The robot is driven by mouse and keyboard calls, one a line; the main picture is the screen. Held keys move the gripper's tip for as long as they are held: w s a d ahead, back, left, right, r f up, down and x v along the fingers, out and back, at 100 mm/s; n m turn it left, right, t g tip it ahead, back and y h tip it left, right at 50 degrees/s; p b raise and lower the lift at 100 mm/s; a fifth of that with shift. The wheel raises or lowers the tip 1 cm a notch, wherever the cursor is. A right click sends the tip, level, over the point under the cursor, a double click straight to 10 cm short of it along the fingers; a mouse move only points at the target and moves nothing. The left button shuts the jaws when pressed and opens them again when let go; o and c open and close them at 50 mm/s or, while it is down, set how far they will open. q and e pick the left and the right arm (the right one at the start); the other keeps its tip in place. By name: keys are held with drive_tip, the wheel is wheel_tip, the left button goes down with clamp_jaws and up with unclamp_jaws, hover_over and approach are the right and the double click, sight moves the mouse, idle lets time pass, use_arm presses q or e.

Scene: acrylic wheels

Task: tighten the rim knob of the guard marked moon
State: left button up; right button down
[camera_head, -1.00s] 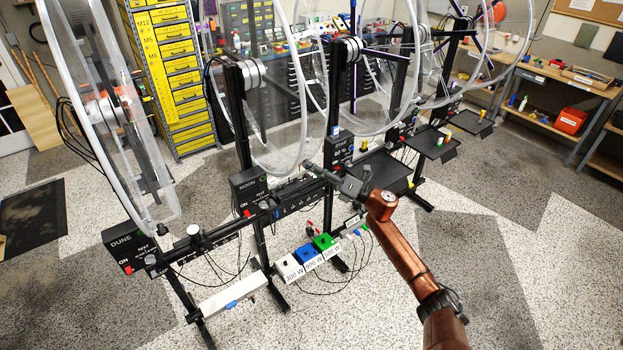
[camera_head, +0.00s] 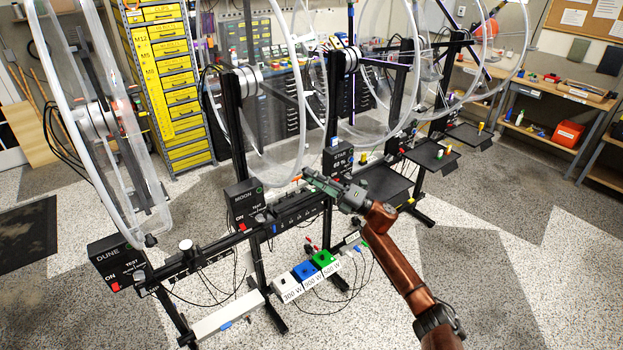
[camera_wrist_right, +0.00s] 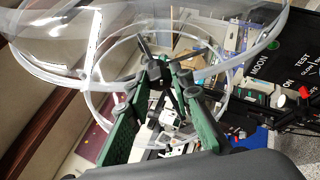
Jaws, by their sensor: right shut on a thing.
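The guard marked moon is a clear ring wheel (camera_head: 277,178) on a black post, with its black MOON box (camera_head: 243,202) at the lower left of its rim. The box also shows in the wrist view (camera_wrist_right: 268,52), at the right. My right gripper (camera_head: 309,174) reaches in from the lower right to the bottom of this rim. In the wrist view its green fingers (camera_wrist_right: 164,72) come together at the clear rim, shut on a small dark piece that looks like the rim knob. The fingertips hide most of that knob. My left gripper is not in view.
The DUNE guard (camera_head: 75,140) stands left with its box (camera_head: 118,262). The STAR box (camera_head: 338,157) and more guards stand right. A black rail (camera_head: 215,248) runs below. White, blue and green power blocks (camera_head: 307,271) sit near the floor. The floor at lower right is open.

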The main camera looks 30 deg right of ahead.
drive_tip(key=c, duration=1.7)
unclamp_jaws()
drive_tip(key=v, duration=1.2)
drive_tip(key=shift+f, duration=0.1)
